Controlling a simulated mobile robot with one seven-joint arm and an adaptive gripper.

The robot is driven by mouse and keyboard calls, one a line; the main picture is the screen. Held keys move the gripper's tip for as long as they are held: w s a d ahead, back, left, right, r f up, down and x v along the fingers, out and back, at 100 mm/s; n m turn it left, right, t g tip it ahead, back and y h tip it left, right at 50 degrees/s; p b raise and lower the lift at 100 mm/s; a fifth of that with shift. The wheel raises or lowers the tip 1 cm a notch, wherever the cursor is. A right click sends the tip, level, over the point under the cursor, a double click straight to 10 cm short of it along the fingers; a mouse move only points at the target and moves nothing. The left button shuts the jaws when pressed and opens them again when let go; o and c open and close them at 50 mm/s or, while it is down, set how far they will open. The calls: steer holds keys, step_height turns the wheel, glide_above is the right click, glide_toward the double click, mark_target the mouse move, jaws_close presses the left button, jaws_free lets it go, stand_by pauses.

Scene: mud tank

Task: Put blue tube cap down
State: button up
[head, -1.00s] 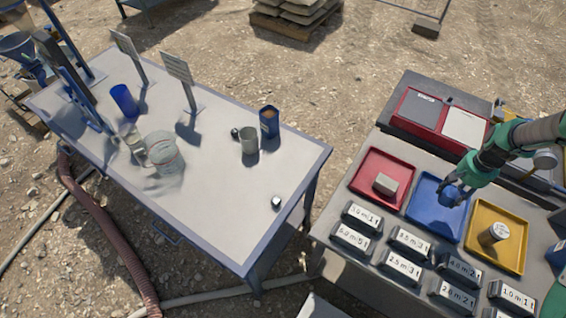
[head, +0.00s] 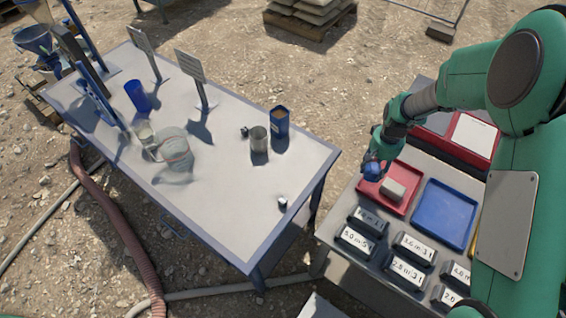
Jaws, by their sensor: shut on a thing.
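The blue tube cap (head: 373,170) is in my gripper (head: 376,161), held above the back left part of the red tray (head: 405,205). My gripper is shut on it, and the fingers partly hide it. A pale grey block (head: 393,190) lies in the red tray, just right of and below the cap in the picture. The blue tray (head: 444,213) to the right is empty where I can see it.
My arm covers most of the yellow tray (head: 474,235). Labelled dark blocks (head: 412,246) stand in front of the trays. The left table (head: 225,205) carries a blue cup (head: 138,97), a grey cup (head: 259,140), a blue container (head: 279,121) and a clear jug (head: 174,152). Its front right part is mostly clear.

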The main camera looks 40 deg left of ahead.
steer(key=s+a+f+n+p, duration=0.1)
steer(key=s+a+n, duration=0.1)
steer(key=s+a, duration=0.7)
steer(key=s+a+f+n, duration=0.15)
steer(key=s+a, duration=0.35)
steer(key=a, duration=0.7)
steer(key=s+a+n, duration=0.2)
steer(key=s+a, duration=0.5)
steer(key=s, duration=0.2)
steer(key=s+a+n+p, duration=0.1)
steer(key=s+a+n, duration=0.1)
steer(key=s+a, duration=0.6)
steer(key=s+f, duration=0.1)
steer(key=s, duration=0.1)
steer(key=shift+s, duration=0.3)
steer(key=shift+n, duration=0.25)
steer(key=w+a, duration=0.2)
steer(key=a, duration=0.2)
steer(key=w+a+f, duration=0.1)
steer(key=w+a, duration=0.1)
steer(key=a, duration=0.3)
steer(key=w+a, duration=0.2)
steer(key=a, duration=0.3)
steer(key=shift+w+a+f, duration=0.2)
steer(key=shift+w, duration=0.2)
steer(key=shift+f+b, duration=0.3)
steer(key=shift+f, duration=1.45)
steer(key=shift+f, duration=0.1)
